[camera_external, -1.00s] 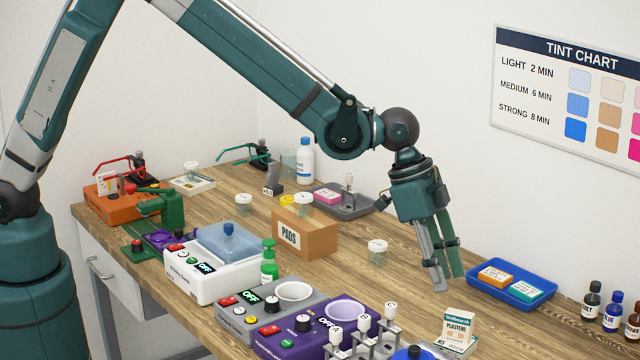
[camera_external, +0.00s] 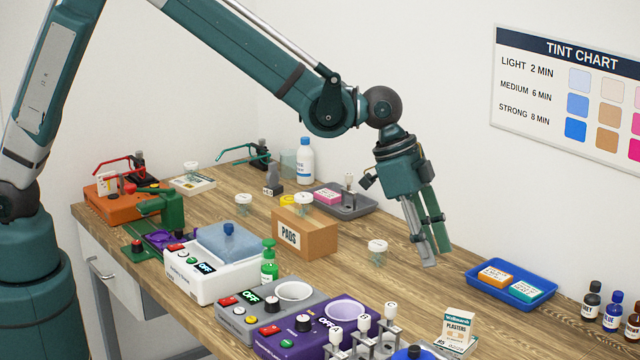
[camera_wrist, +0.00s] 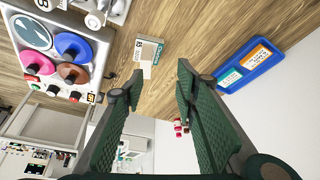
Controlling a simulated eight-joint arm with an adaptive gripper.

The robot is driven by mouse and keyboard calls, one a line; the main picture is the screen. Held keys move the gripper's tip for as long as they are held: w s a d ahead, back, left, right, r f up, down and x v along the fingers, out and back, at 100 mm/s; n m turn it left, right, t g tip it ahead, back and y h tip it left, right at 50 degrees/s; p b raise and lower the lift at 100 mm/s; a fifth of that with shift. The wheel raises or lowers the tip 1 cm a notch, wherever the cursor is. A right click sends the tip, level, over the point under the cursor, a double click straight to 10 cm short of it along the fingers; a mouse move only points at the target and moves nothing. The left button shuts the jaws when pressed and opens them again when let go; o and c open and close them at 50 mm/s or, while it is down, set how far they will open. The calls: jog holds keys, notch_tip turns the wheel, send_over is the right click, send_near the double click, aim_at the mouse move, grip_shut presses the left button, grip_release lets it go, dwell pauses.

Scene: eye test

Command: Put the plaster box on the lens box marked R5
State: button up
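The plaster box (camera_external: 458,326), white and tan with the word PLASTERS, stands upright at the front right of the table. It appears to rest on the flat, pale lens box marked R5 (camera_external: 454,346). In the wrist view the lens box (camera_wrist: 150,48) shows its R5 mark, with the small pale plaster box (camera_wrist: 147,70) at its near end. My gripper (camera_external: 437,257) hangs above and behind them, clear of both. In the wrist view its fingers (camera_wrist: 160,73) are spread apart with nothing between them.
A blue tray (camera_external: 537,299) with two small boxes lies to the right. A purple device (camera_external: 270,346) and a rack with white-topped pieces (camera_external: 390,330) stand to the left. A PADS carton (camera_external: 320,240) is farther back. Small bottles (camera_external: 590,300) stand at the right edge.

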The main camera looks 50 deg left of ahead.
jog(key=s+a+r+n+t, duration=0.15)
jog(key=a+r, duration=0.35)
jog(key=a, duration=0.6)
jog(key=s+a+r+n+y, duration=0.15)
jog(key=a+r, duration=0.35)
jog(key=a, duration=0.6)
jog(key=s+a+r+n+t+h, duration=0.1)
jog(key=s+a+r+n, duration=0.15)
jog(key=a+r, duration=0.55)
jog(key=s+a+f+n+t+y, duration=0.1)
jog(key=s+a+f+n, duration=0.1)
jog(key=s+a, duration=0.9)
jog(key=s+a+f+n+t+y, duration=0.1)
jog(key=s+a+n, duration=0.4)
jog(key=s+a, duration=0.5)
jog(key=a+y, duration=0.1)
jog(key=a, duration=0.8)
jog(key=shift+s+f+t, duration=0.35)
